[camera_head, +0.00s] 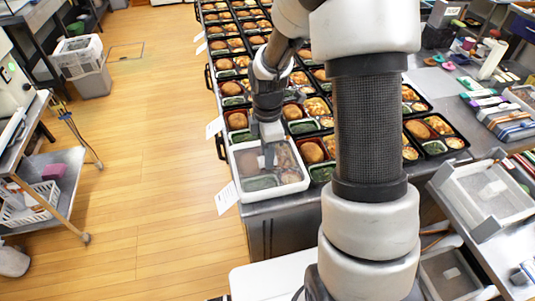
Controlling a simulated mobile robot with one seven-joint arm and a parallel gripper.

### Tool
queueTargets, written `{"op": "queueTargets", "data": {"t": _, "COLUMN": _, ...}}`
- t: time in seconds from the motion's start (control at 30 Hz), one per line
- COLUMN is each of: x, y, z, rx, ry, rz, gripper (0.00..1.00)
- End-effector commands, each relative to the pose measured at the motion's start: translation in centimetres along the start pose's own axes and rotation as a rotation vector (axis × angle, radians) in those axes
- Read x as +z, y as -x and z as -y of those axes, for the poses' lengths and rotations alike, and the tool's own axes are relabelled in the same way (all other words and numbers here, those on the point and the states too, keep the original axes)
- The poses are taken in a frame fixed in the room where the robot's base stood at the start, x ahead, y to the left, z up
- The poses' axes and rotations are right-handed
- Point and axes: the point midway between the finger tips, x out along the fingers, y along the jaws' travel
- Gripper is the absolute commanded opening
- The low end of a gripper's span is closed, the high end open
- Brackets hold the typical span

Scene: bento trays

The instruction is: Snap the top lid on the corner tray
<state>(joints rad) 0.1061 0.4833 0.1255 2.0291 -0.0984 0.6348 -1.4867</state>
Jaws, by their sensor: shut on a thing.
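The corner tray (262,183) lies at the near left corner of the long counter. I see its food, brown on top and green at the front, only hazily through a clear lid. The lid (243,161) is see-through with a pale rim and covers the tray's outline. My gripper (266,159) points down over the middle of the lid and is shut on it. I cannot tell whether the lid's rim is seated on the tray or a little above it.
Uncovered black bento trays (311,151) fill the counter behind and right of the corner tray. White paper slips (226,197) hang at the counter's left edge. A side table (484,201) with a clear bin stands at right. The wooden floor (150,170) at left is open.

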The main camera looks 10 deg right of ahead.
Motion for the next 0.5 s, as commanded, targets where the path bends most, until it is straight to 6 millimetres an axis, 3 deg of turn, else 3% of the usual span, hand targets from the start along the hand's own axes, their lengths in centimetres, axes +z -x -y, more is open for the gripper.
{"op": "queueTargets", "data": {"t": 0.4, "x": 0.00, "y": -0.21, "z": 0.00, "rx": 0.000, "ry": 0.000, "rz": 0.000, "gripper": 0.03}}
{"op": "queueTargets", "data": {"t": 0.43, "x": 0.00, "y": -0.21, "z": 0.00, "rx": 0.000, "ry": 0.000, "rz": 0.000, "gripper": 0.24}}
{"op": "queueTargets", "data": {"t": 0.5, "x": 0.00, "y": -0.21, "z": 0.00, "rx": 0.000, "ry": 0.000, "rz": 0.000, "gripper": 0.36}}
